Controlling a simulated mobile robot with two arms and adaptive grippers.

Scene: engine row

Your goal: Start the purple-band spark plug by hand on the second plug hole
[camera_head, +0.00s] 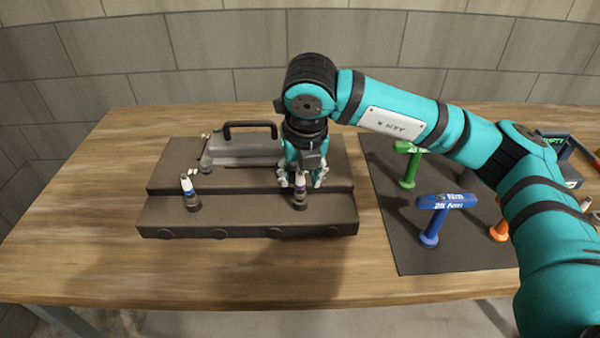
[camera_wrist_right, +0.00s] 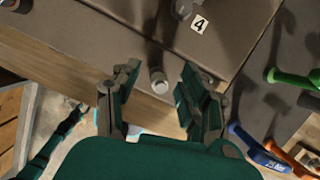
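The purple-band spark plug (camera_head: 300,191) stands upright at the right end of the dark engine block's (camera_head: 250,217) front step. Its pale tip also shows in the right wrist view (camera_wrist_right: 157,80). My right gripper (camera_head: 302,180) is above and around it, pointing down. Its two fingers are apart, one on each side of the plug, with visible gaps in the wrist view. A blue-band spark plug (camera_head: 188,190) stands upright at the step's left. I cannot read which numbered hole holds the purple-band plug; its base is hard to see. My left gripper is out of view.
A grey cover with a black handle (camera_head: 240,150) lies on the upper step. A number 4 label (camera_wrist_right: 199,24) shows on the block. On a dark mat (camera_head: 420,260) stand a green tool (camera_head: 408,170), a blue 25 Nm tool (camera_head: 432,222) and an orange tool (camera_head: 499,231).

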